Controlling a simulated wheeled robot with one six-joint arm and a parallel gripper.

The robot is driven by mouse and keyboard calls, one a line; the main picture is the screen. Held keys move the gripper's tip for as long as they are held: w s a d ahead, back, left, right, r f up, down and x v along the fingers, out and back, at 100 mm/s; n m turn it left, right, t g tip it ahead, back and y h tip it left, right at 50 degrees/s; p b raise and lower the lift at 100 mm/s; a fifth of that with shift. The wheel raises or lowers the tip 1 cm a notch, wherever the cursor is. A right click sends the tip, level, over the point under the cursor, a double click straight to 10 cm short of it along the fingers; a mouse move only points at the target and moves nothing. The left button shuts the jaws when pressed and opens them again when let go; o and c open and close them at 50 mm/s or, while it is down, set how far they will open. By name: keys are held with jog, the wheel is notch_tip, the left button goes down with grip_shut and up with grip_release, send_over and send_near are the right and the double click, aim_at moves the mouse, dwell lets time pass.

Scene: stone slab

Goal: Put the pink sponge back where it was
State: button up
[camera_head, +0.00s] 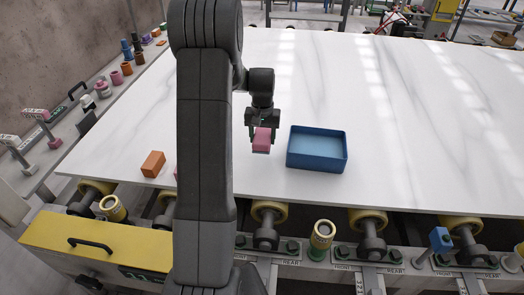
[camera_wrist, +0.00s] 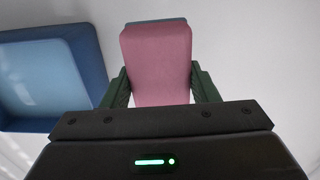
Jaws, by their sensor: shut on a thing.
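My gripper (camera_head: 262,133) is shut on the pink sponge (camera_head: 262,140), just left of the blue tray in the head view. In the wrist view the pink sponge (camera_wrist: 157,60) sits between the two dark green fingers (camera_wrist: 160,85). I cannot tell whether the sponge touches the slab.
An open blue tray (camera_head: 317,161) stands right of my gripper on the white marble slab (camera_head: 420,140); its visible inside is empty. An orange block (camera_head: 153,164) lies near the slab's front left edge. A small pink thing beside it is mostly hidden by my arm. The slab's right side is clear.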

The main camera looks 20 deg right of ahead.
aim_at(262, 156)
jog(key=shift+f, duration=2.8)
jog(key=shift+f, duration=0.2)
jog(key=o, duration=0.9)
jog(key=shift+r, duration=0.1)
notch_tip(262, 156, up, 12)
jog(key=shift+r, duration=0.15)
